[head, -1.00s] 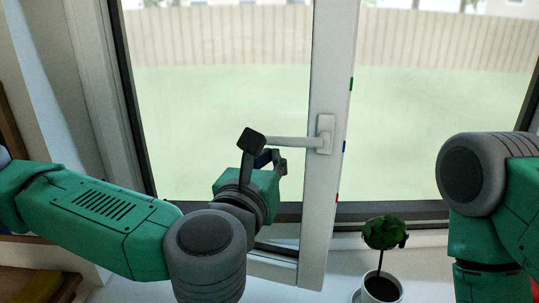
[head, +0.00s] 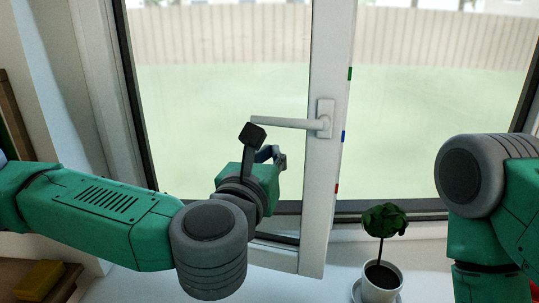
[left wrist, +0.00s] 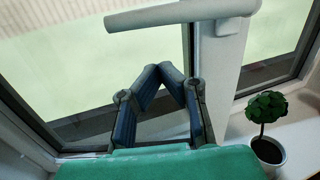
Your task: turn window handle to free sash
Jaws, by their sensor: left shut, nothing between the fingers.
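The white window handle (head: 285,122) lies horizontal, its lever pointing left from its plate on the sash's right stile. It also crosses the top of the left wrist view (left wrist: 175,13). The white sash (head: 317,200) shows its lower corner over the sill, in front of the frame, so it looks swung inward. My left gripper (head: 270,155) is just below the lever, shut and empty. In the left wrist view its blue fingertips (left wrist: 166,72) meet below the lever, apart from it. My right gripper is out of view.
A potted plant (head: 383,222) stands on the sill (head: 345,260) right of the sash, and shows in the left wrist view (left wrist: 267,110). My right arm fills the right side. A yellow block (head: 40,274) lies on a brown surface at lower left.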

